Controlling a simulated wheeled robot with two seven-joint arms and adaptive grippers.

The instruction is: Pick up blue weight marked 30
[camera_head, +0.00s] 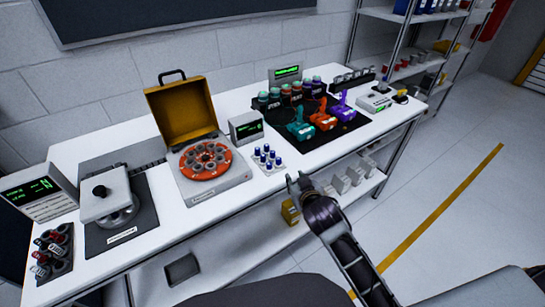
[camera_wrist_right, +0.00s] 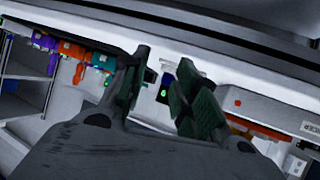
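Several small blue-topped pieces (camera_head: 267,157) stand in a cluster on a light holder on the white table, right of the orange carousel; any 30 marking is too small to read. My right gripper (camera_head: 298,182) is just off the table's front edge, nearer than the cluster and to its right, apart from it. In the right wrist view its two dark green fingers are apart with nothing held between them (camera_wrist_right: 160,88). A small blue patch (camera_wrist_right: 167,79) shows beyond the gap, too blurred to identify. My left gripper is not in view.
The orange carousel (camera_head: 205,163) has an open yellow lid (camera_head: 182,110) behind it. A small display box (camera_head: 246,127) stands behind the blue-topped pieces. Teal (camera_head: 301,128), orange (camera_head: 322,119) and purple (camera_head: 342,110) devices stand to the right. A lower shelf (camera_head: 225,250) runs under the table.

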